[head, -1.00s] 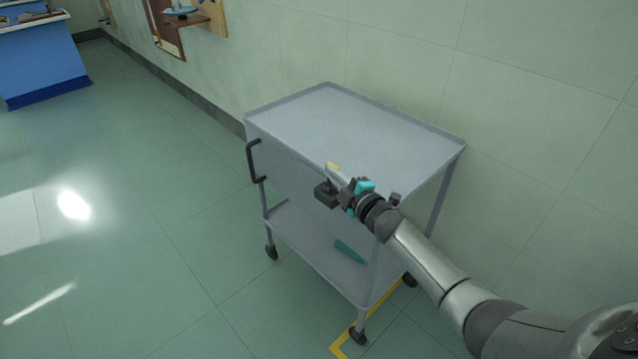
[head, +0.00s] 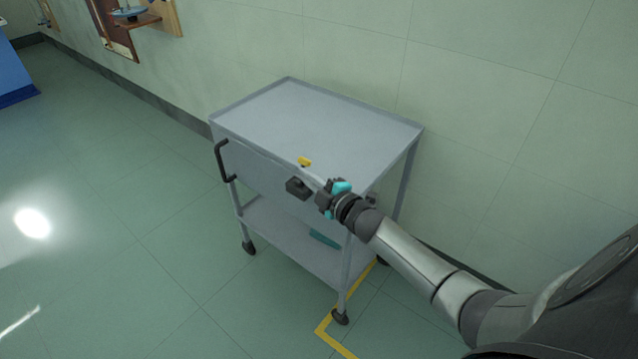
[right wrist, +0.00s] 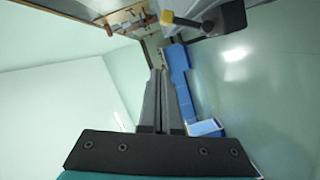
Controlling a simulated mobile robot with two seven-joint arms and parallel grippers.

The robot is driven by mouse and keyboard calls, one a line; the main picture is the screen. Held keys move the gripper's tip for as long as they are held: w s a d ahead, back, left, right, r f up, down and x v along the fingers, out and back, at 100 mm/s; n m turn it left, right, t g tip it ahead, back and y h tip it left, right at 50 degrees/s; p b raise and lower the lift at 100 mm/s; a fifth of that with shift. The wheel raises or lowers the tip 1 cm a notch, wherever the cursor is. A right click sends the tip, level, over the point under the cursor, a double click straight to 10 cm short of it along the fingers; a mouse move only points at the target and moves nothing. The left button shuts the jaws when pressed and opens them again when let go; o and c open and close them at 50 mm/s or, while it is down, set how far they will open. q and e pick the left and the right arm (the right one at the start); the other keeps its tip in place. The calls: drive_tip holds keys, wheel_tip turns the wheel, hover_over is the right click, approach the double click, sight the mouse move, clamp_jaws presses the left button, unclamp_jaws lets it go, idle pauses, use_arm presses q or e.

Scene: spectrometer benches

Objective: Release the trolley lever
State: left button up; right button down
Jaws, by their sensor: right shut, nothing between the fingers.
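The grey trolley (head: 320,118) stands by the wall. On its near side is the lever, with a yellow tip (head: 304,161) and a black block (head: 299,187). My left gripper is out of view.
A black push handle (head: 222,162) is on the trolley's left end. A teal item (head: 325,239) lies on the lower shelf. Yellow tape (head: 335,342) marks the floor by a near wheel. The floor to the left is clear.

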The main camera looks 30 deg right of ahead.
drive_tip(key=s, duration=0.3)
drive_tip(key=s+r+p, duration=0.1)
drive_tip(key=s, duration=0.1)
drive_tip(key=shift+s+d, duration=0.15)
drive_tip(key=shift+d, duration=0.05)
drive_tip(key=shift+f, duration=0.1)
drive_tip(key=s+a+f+m+g+h, duration=0.1)
drive_tip(key=s+f+m+g, duration=0.2)
drive_tip(key=s+f, duration=0.45)
drive_tip(key=s+a+f+m+g+h, duration=0.15)
drive_tip(key=s+f, duration=0.35)
drive_tip(key=f, duration=0.6)
drive_tip(key=s+f+m+g, duration=0.4)
drive_tip(key=s+f, duration=0.2)
drive_tip(key=f, duration=0.3)
drive_tip(key=s+a+f+m+g, duration=0.1)
drive_tip(key=s+a+f+g, duration=0.1)
drive_tip(key=s, duration=0.7)
drive_tip(key=s+a+f+m+g, duration=0.1)
drive_tip(key=s+a+f, duration=0.3)
drive_tip(key=s, duration=0.5)
drive_tip(key=s+a+f+m+g, duration=0.2)
drive_tip(key=s+f+g, duration=0.2)
drive_tip(key=s, duration=0.5)
drive_tip(key=shift+a+f, duration=0.4)
drive_tip(key=shift+f, duration=0.3)
